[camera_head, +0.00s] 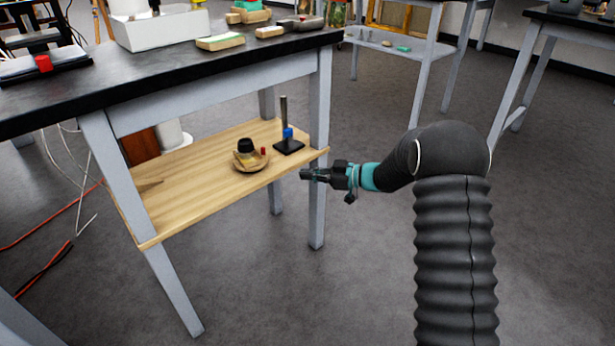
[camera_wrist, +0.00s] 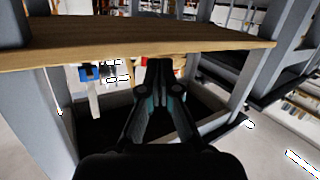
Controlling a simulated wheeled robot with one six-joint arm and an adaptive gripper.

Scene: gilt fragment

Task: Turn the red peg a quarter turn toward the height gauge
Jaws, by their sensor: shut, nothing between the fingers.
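The small red peg (camera_head: 264,151) stands upright at the right side of a round wooden dish (camera_head: 251,167) on the lower wooden shelf; I cannot tell whether it is in the dish or just behind it. The height gauge (camera_head: 288,146), with a black base, dark post and blue slider, stands right of the peg. My gripper (camera_head: 304,174) is shut and empty by the shelf's right end, apart from the peg.
The wooden shelf (camera_head: 190,188) sits under a black-topped table (camera_head: 150,72) with grey legs. A leg (camera_head: 318,150) stands close to my gripper. A black-topped item (camera_head: 245,147) sits in the dish. Another red object (camera_head: 43,63) is on the tabletop. Floor on the right is clear.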

